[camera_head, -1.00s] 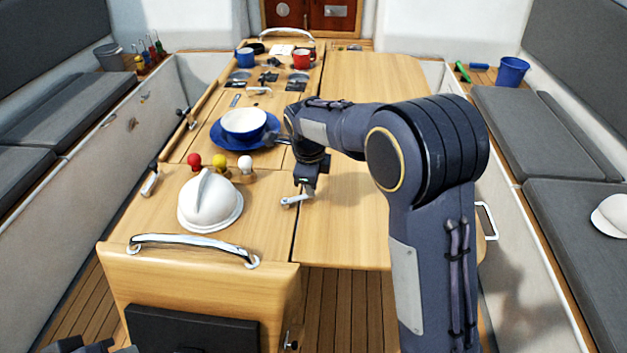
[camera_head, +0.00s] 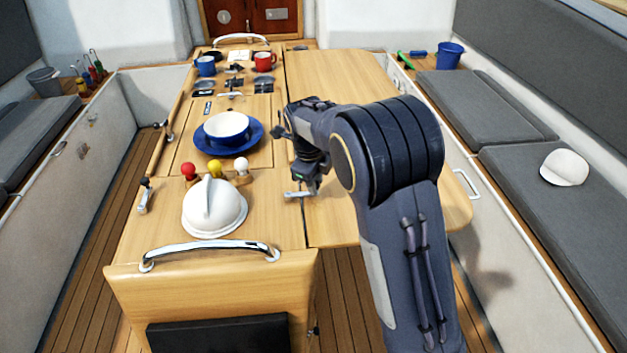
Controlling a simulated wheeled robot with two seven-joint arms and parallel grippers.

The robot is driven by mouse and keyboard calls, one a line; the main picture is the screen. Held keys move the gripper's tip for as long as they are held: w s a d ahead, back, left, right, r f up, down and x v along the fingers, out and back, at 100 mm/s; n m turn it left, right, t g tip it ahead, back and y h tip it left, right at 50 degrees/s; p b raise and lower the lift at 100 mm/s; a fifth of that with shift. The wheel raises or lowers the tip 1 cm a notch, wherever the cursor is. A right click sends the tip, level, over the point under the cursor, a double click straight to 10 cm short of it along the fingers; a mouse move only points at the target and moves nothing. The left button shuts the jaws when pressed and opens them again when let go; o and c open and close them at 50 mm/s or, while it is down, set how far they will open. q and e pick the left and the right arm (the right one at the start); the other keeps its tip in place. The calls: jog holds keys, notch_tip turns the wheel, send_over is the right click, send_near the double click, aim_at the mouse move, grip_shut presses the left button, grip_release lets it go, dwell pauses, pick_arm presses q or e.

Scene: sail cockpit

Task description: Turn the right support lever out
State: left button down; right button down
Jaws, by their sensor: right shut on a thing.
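A small silver lever (camera_head: 294,194) lies at the seam between the table's middle part and its right leaf (camera_head: 340,222). It points to the left. My right gripper (camera_head: 306,190) reaches down from the far side and is shut on this lever; its fingertips are small and partly hidden by my own wrist. Another silver lever with a dark knob (camera_head: 144,197) stands at the table's left edge. My left gripper is out of view.
A white dome (camera_head: 213,208) and red, yellow and white knobs (camera_head: 241,167) stand left of my right gripper. A white bowl (camera_head: 227,127) sits on a blue plate (camera_head: 254,143). A chrome rail (camera_head: 210,253) crosses the near end. The far right leaf is clear.

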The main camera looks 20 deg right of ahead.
jog(key=c, duration=1.3)
grip_release()
jog(key=shift+o, duration=0.2)
jog(key=shift+r, duration=0.1)
notch_tip(320, 180, up, 8)
jog(key=s+a, duration=0.1)
jog(key=shift+f+b, duration=0.2)
jog(key=shift+b, duration=0.2)
jog(key=shift+s, duration=0.1)
